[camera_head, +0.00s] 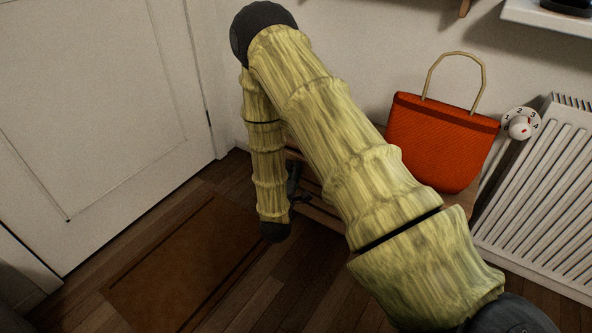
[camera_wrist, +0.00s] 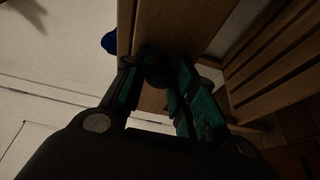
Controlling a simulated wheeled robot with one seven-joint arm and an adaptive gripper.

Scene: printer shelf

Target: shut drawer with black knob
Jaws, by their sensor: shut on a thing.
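In the wrist view my gripper (camera_wrist: 160,72) has its two dark, teal-padded fingers on either side of a small black knob (camera_wrist: 157,78). The fingers appear closed on the knob. The knob sits against a wooden drawer front (camera_wrist: 152,101), which is dim and partly covered by the fingers. In the head view my gripper (camera_head: 296,186) is a small dark shape beside the low wooden bench, mostly hidden behind my arm. The knob and drawer cannot be made out in the head view. How far the drawer stands open is not clear.
An orange-red bag (camera_head: 440,140) stands on the wooden bench (camera_head: 458,222). A white radiator (camera_head: 545,195) is at the right, a white door (camera_head: 95,110) at the left. A brown mat (camera_head: 185,265) lies on the floor. Wooden slats (camera_wrist: 275,75) and a blue object (camera_wrist: 109,42) flank the gripper.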

